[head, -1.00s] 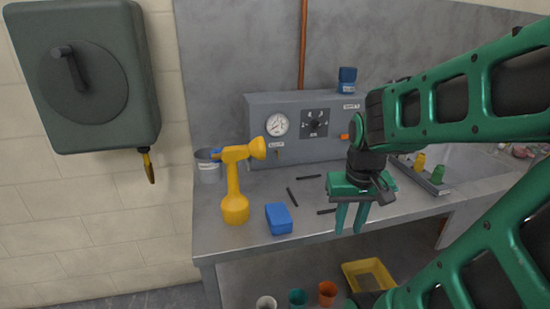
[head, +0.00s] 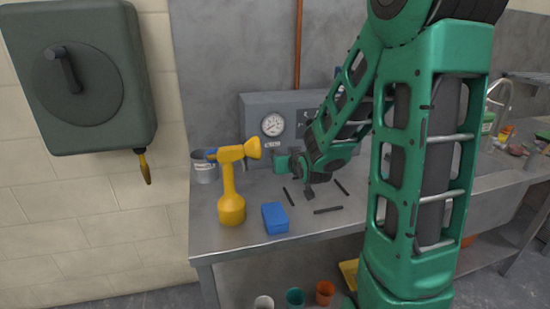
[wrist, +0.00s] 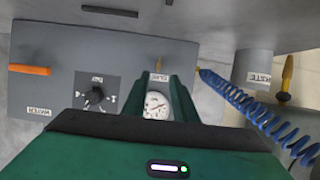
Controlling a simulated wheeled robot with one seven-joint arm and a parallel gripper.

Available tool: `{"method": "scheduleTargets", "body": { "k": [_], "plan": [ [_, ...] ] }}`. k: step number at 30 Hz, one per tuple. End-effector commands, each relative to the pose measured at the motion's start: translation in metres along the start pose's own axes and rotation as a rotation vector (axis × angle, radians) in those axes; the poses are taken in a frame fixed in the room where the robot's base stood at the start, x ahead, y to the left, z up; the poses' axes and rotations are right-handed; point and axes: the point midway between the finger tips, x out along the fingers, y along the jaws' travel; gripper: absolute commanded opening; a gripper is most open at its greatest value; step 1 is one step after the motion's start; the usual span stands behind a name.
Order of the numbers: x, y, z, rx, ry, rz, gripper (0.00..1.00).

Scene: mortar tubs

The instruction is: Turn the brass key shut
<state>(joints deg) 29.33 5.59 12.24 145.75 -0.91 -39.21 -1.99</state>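The brass key (wrist: 159,62) sits on the grey panel (wrist: 40,100) by a white label, near the gauge (wrist: 157,105). It looks small and upright in the wrist view, where the panel shows upside down. In the head view I cannot make out the key, close to my gripper. My gripper (head: 279,162) points left in front of the panel, just below the gauge (head: 272,125). In the wrist view my gripper (wrist: 159,77) is open. The label and gauge show between its fingers, with the key just beyond the tips. Nothing is held.
A yellow tool (head: 231,190) stands just left of my gripper, and a blue block (head: 275,218) lies in front. Black bars (head: 328,210) lie on the bench. A blue coiled hose (wrist: 250,110) runs beside my fingers. An orange handle (wrist: 30,70) is on the panel.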

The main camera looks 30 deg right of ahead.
Motion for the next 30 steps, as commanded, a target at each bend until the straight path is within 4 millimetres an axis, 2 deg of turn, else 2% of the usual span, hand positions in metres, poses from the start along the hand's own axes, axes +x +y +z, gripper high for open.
{"method": "scheduleTargets", "body": {
  "k": [5,21,30],
  "plan": [
    [0.015,0.001,-0.001,0.002,0.003,0.0,0.26],
    [0.092,0.002,-0.001,0.002,0.002,0.001,0.26],
    [0.106,0.002,-0.001,0.002,0.003,0.002,0.26]
  ]
}}
